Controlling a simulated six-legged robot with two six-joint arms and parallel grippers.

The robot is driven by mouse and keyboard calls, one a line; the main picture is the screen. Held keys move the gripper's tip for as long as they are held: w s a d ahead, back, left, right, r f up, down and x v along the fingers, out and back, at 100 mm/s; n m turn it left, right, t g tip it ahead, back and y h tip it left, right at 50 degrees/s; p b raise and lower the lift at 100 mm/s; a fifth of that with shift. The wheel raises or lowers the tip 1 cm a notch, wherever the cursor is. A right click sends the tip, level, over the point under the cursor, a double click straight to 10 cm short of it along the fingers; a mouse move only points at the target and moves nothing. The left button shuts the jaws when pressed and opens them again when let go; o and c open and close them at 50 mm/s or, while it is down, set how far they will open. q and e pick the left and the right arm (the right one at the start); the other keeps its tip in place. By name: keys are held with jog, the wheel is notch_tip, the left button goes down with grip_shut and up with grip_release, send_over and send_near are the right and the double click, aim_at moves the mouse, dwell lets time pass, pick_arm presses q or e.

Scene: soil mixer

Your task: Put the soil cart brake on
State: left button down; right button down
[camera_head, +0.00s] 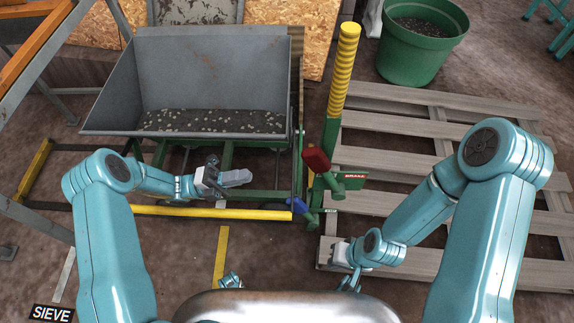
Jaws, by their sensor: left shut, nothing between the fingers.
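The soil cart is a grey hopper (210,75) with dark, speckled soil (212,122) in it, on a green wheeled frame. At its right side is a red-ended lever (316,158) on a green post base. Lower down is a blue handle (297,205). A small red label plate (354,175) sits beside the levers; I cannot read it surely. My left gripper (240,178) is shut and empty, in front of the cart's frame and left of both handles. My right gripper (347,284) is low at the pallet's near left corner; its fingers are too small to judge.
A yellow-striped post (342,75) rises behind the red lever. Wooden pallets (400,155) lie on the right, with a green soil bucket (415,55) behind. A yellow floor bar (210,212) runs before the cart. A "SIEVE" sign (52,314) is lower left.

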aim_at(304, 162)
pick_arm(q)
jog(key=x, duration=1.4)
jog(key=shift+d+r+p, duration=0.85)
jog(key=shift+r+p, duration=0.05)
jog(key=shift+f, duration=0.15)
